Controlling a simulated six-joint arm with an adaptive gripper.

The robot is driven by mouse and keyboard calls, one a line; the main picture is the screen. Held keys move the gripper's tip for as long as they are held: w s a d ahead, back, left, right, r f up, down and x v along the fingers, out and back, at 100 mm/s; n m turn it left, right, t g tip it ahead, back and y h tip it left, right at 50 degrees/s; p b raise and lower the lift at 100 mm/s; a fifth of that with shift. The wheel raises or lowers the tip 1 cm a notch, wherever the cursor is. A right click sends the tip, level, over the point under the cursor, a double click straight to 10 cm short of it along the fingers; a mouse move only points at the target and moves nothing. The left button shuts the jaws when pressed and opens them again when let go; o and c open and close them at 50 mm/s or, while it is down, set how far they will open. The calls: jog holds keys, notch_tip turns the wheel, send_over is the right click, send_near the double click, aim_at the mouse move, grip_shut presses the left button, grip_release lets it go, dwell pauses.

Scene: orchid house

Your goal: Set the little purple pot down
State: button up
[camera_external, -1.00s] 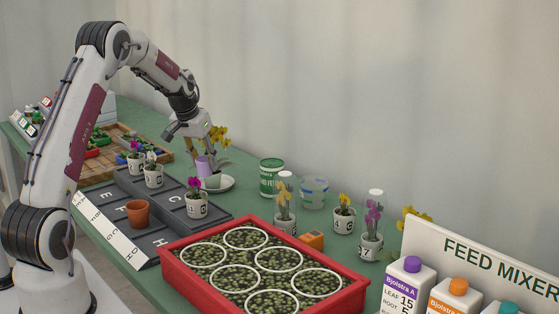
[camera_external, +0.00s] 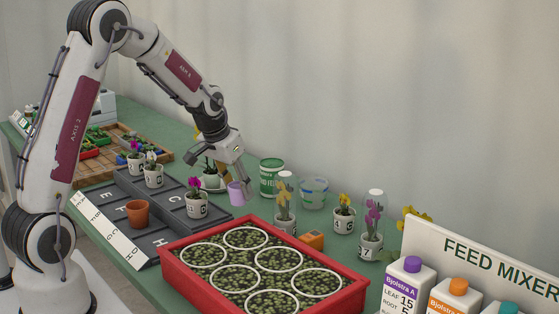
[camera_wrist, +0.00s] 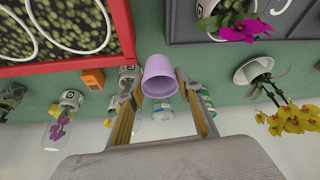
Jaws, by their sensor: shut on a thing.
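The little purple pot (camera_external: 236,193) is a plain lilac cup, held in my gripper (camera_external: 232,178) above the green bench. In the wrist view the purple pot (camera_wrist: 159,76) sits between the two finger tips of my gripper (camera_wrist: 160,84), with its open mouth facing the camera. The fingers are shut on its sides. In the outside view the pot is right of the magenta-flowered pot on the grey tray and behind the red crate. Whether its base touches the bench is hard to tell.
The red crate (camera_external: 176,266) of moss with white rings stands in front. The grey lettered tray (camera_external: 165,245) lies to the left, with potted orchids and a terracotta pot (camera_external: 138,213). A green tin (camera_external: 270,177), glass-covered orchids and an orange box (camera_external: 312,239) stand to the right.

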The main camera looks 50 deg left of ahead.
jog(key=s+d, duration=0.2)
jog(key=d, duration=0.2)
jog(key=s+d+m, duration=0.1)
jog(key=s+d, duration=0.2)
jog(key=d, duration=0.1)
jog(key=s+d+m, duration=0.1)
jog(key=s+d, duration=0.1)
jog(key=d, duration=0.2)
jog(key=shift+s+f+h, duration=0.3)
jog(key=shift+s+h, duration=0.05)
jog(key=shift+h, duration=0.05)
jog(key=w+a+n, duration=0.1)
jog(key=w+a, duration=0.1)
jog(key=a, duration=0.2)
jog(key=w+a, duration=0.3)
jog(key=a, duration=0.1)
jog(key=w+a+n+y, duration=0.1)
jog(key=w+a, duration=0.2)
jog(key=a, duration=0.2)
jog(key=shift+r+n, duration=0.3)
jog(key=w+a+n, duration=0.2)
jog(key=w+a, duration=0.1)
jog(key=a, duration=1.1)
jog(key=shift+y, duration=0.4)
jog(key=shift+f, duration=3.1)
jog(key=shift+f, duration=0.1)
